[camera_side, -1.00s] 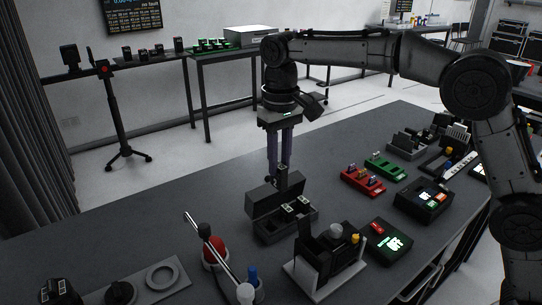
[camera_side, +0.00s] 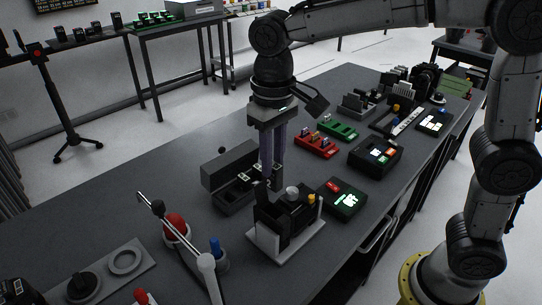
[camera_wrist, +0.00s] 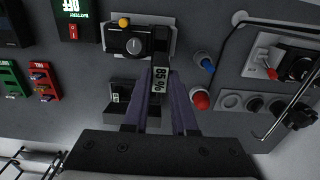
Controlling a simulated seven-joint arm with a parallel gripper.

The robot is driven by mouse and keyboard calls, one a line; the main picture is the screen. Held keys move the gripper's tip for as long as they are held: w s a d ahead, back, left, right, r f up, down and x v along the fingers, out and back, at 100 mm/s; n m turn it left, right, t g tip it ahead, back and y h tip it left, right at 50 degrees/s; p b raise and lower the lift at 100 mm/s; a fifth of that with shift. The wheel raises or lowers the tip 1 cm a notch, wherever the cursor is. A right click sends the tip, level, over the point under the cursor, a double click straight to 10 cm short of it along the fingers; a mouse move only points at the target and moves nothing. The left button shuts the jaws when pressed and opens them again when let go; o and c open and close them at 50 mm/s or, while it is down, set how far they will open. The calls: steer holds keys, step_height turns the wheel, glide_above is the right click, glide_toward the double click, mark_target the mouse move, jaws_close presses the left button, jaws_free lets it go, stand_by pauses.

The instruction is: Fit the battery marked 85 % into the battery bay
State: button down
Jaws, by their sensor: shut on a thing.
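My gripper (camera_side: 268,178) points down with its purple fingers shut on a dark battery (camera_wrist: 160,82). The battery's pale label reads 85 % in the wrist view. In the side view the battery is a dark shape at the fingertips. The battery bay (camera_side: 292,222) is a black unit on a white base, with a silver knob and a yellow button; it also shows in the wrist view (camera_wrist: 126,42). The battery is at the bay's left rear end in the side view, overlapping it. I cannot tell whether it touches or enters the bay.
An open dark case (camera_side: 229,166) with batteries stands close behind my gripper. A lit display box (camera_side: 345,197) and a red battery rack (camera_side: 315,146) are to the right.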

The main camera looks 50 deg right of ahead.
mark_target(273, 182)
steer(key=shift+f, duration=2.9)
steer(key=shift+f, duration=2.55)
steer(key=c, duration=0.6)
jaws_free()
steer(key=shift+c, duration=0.2)
step_height(273, 182, up, 14)
steer(key=shift+f, duration=0.1)
